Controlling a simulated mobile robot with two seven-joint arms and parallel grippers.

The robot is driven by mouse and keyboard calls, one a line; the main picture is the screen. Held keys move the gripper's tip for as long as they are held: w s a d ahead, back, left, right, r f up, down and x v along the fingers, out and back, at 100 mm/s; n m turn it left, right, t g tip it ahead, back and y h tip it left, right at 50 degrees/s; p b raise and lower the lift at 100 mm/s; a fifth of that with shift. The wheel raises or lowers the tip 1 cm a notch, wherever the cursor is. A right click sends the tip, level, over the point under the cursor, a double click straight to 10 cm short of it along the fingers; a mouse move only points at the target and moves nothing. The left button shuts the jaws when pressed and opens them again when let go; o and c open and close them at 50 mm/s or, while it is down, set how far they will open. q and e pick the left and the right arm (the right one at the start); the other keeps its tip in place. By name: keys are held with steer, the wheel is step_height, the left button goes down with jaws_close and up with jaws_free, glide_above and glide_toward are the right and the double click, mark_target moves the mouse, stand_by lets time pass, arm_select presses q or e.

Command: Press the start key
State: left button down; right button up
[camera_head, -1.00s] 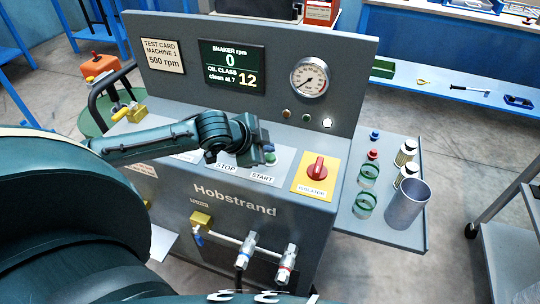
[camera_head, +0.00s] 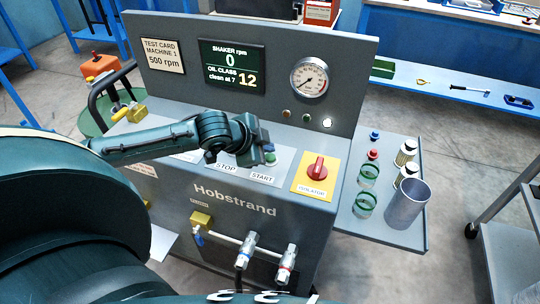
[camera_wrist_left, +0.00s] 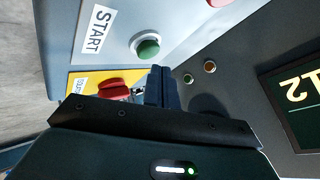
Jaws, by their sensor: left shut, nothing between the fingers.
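The start key is a green round button in a pale collar, beside the START label (camera_head: 262,178) on the machine's sloping panel. In the head view the green key (camera_head: 271,159) shows just at the right edge of my left gripper (camera_head: 265,149). In the left wrist view the green key (camera_wrist_left: 148,47) lies just beyond the tips of my left gripper (camera_wrist_left: 158,72). The fingers are shut and empty. Whether they touch the key, I cannot tell. My right gripper is not in view.
Right of the key is the red isolator knob (camera_head: 317,168) on a yellow plate. The STOP label (camera_head: 226,168) is to the left. Behind stands the upright panel with the display (camera_head: 232,66), reading 0 rpm, and a dial (camera_head: 309,77). A side shelf (camera_head: 385,235) holds jars and a metal cup.

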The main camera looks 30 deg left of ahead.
arm_select(q)
steer(key=shift+f, duration=0.1)
steer(key=shift+f, duration=0.35)
steer(key=shift+f, duration=0.5)
stand_by(0.9)
steer(key=shift+r+p, duration=0.9)
steer(key=shift+p, duration=0.35)
step_height(320, 180, up, 5)
steer(key=p, duration=0.6)
steer(key=shift+r, duration=0.1)
